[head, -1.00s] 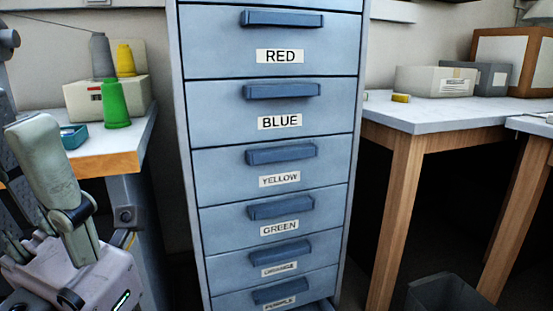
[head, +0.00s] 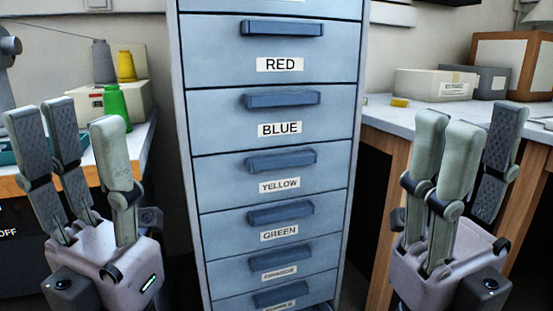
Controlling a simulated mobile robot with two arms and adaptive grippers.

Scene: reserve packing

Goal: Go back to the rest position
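My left gripper (head: 80,145) is at the lower left of the head view, fingers pointing up and spread apart, with nothing between them. It is in front of the left table. My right gripper (head: 470,155) is at the lower right, fingers also up and apart, empty, in front of the right table's leg. Neither gripper touches the cabinet. The blue drawer cabinet (head: 272,103) stands between them, with drawers labelled RED, BLUE, YELLOW, GREEN, ORANGE and a partly cut-off lowest one. The labelled drawers from RED to ORANGE look shut.
Green (head: 116,104), yellow (head: 126,67) and grey (head: 102,62) thread cones stand by a cream box (head: 70,99) on the left table. The right table (head: 377,114) holds a white box (head: 433,84), a grey box (head: 486,80), a brown box (head: 520,60) and a small yellow item (head: 399,102).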

